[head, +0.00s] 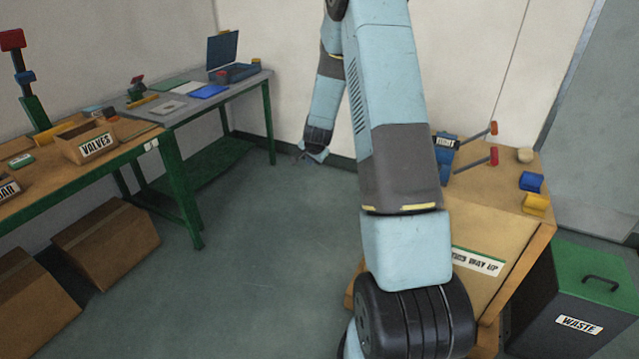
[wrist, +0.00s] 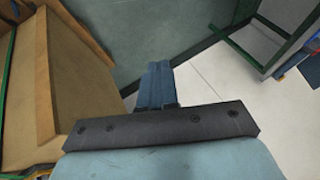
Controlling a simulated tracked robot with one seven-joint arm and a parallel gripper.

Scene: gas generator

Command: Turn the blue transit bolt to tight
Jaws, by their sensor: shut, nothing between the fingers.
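My gripper (head: 312,155) hangs in the middle of the head view, over open floor between the bench and the wooden crate. Its fingers (wrist: 157,80) are together and empty in the wrist view. On the crate at right, a blue piece (head: 446,143) with a small white label shows just beside my arm; the label's word is hard to read. A separate blue block (head: 531,181) sits near the crate's right edge. I cannot tell for sure which of these is the transit bolt. My gripper is well left of both and touches neither. My arm hides part of the crate top.
Two red-tipped levers (head: 490,157), a beige knob (head: 525,155) and a yellow block (head: 536,204) are on the wooden crate (head: 500,290). A green-lidded waste bin (head: 575,300) stands at its right. Green-legged benches (head: 190,110) and cardboard boxes (head: 105,240) line the left. Mid floor is clear.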

